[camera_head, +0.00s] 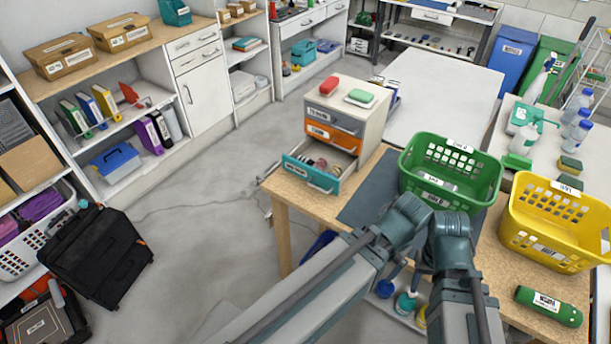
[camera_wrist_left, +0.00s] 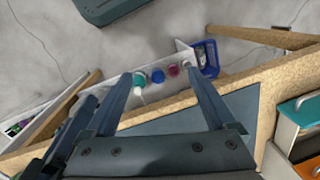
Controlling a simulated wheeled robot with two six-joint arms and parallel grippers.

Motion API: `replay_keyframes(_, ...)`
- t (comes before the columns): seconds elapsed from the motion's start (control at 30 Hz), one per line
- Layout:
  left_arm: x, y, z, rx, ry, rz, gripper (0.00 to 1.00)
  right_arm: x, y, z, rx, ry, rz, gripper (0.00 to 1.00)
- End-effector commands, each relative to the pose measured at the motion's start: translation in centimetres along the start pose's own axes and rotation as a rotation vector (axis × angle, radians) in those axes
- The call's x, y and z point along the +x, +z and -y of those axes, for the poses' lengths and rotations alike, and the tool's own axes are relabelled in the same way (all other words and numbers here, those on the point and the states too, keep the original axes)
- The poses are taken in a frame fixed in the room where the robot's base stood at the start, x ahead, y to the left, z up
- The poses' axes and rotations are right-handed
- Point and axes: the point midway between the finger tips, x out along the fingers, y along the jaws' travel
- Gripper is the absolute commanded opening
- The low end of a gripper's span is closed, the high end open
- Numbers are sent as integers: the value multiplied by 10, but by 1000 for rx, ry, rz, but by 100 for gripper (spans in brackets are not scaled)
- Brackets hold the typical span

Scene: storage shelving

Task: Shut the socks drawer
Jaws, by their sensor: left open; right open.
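A small drawer unit (camera_head: 338,122) stands on the wooden table. Its teal bottom drawer (camera_head: 313,175) is pulled out, with small rolled items inside that look like socks; I cannot read its label. The grey top drawer (camera_head: 331,114) and orange middle drawer (camera_head: 330,138) look closed. The teal drawer's edge shows at the right in the left wrist view (camera_wrist_left: 301,104). My left gripper (camera_wrist_left: 160,72) is open and empty, apart from the drawer unit. My right gripper (camera_head: 410,268) is mostly hidden by my arms in the head view; it is open, near the table's front edge.
A green basket (camera_head: 452,176) stands right of the drawer unit, and a yellow basket (camera_head: 556,228) farther right. A green cylinder (camera_head: 548,306) lies near the front.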

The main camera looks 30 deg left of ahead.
Motion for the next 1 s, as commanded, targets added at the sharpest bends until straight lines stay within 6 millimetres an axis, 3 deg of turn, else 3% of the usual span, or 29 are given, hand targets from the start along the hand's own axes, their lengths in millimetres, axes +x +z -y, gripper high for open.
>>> replay_keyframes(0.03,0,-1,3,7,7,0,78,0,0,0,0,0,0,50)
replay_keyframes(0.17,3,-5,24,86,67,-8,55,0,0,0,0,0,0,50)
replay_keyframes(0.47,8,-12,117,447,263,-192,1,1,0,0,0,0,0,50)
replay_keyframes(0.73,2,1,215,766,252,-503,0,2,0,0,0,0,0,50)
replay_keyframes(1.0,-8,34,302,1010,52,-757,0,3,0,0,0,0,0,50)
